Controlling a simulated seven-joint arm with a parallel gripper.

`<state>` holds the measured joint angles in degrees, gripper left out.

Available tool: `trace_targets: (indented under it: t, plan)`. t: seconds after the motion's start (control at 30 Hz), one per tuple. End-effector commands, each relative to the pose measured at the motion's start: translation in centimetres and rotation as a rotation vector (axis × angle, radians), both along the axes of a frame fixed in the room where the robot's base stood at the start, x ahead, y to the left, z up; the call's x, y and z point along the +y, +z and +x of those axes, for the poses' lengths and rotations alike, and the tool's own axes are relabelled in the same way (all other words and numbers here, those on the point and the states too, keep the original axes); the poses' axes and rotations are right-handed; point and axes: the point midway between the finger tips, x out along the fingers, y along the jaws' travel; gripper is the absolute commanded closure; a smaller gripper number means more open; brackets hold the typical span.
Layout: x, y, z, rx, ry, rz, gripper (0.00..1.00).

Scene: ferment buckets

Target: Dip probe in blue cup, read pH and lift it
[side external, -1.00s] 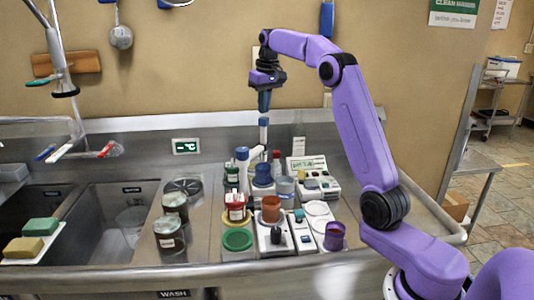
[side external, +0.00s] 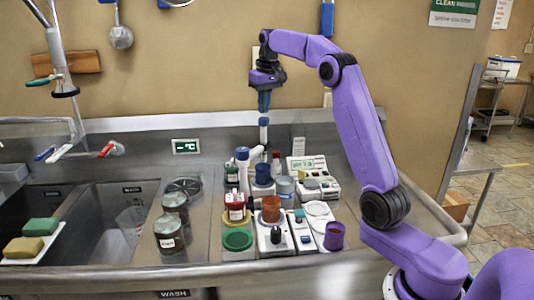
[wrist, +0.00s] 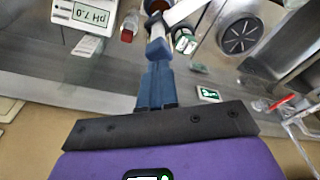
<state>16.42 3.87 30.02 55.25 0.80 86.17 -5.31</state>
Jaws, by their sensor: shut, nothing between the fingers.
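My gripper (side external: 264,110) is shut and empty, pointing down above the counter; its blue fingers (wrist: 155,88) also show in the wrist view. The probe (side external: 263,130), a pale upright rod with a blue top, stands just below my fingertips, with a small gap. It shows beyond the fingers in the wrist view (wrist: 158,48). A white arm-like stand (side external: 253,155) is beside the probe. The blue cup (side external: 263,173) sits under the probe; whether the probe's lower end is inside is hidden. The pH meter (side external: 306,165) at back right reads pH 7.0 in the wrist view (wrist: 88,15).
A red cup (side external: 271,209), a purple cup (side external: 334,236), a light blue cup (side external: 285,188) and a green lid (side external: 237,239) stand close around. Dark lidded jars (side external: 169,233) stand left, beside the sink. A small red-capped bottle (side external: 276,163) is near the blue cup.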

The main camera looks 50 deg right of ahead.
Motion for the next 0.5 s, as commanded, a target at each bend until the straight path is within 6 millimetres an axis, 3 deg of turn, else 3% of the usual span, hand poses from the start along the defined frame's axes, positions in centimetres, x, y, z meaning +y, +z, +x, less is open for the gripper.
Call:
trace_targets:
  t: [0.5]
  plan:
    - [0.0,-1.1,0.0,0.000,0.000,0.000,1.00]
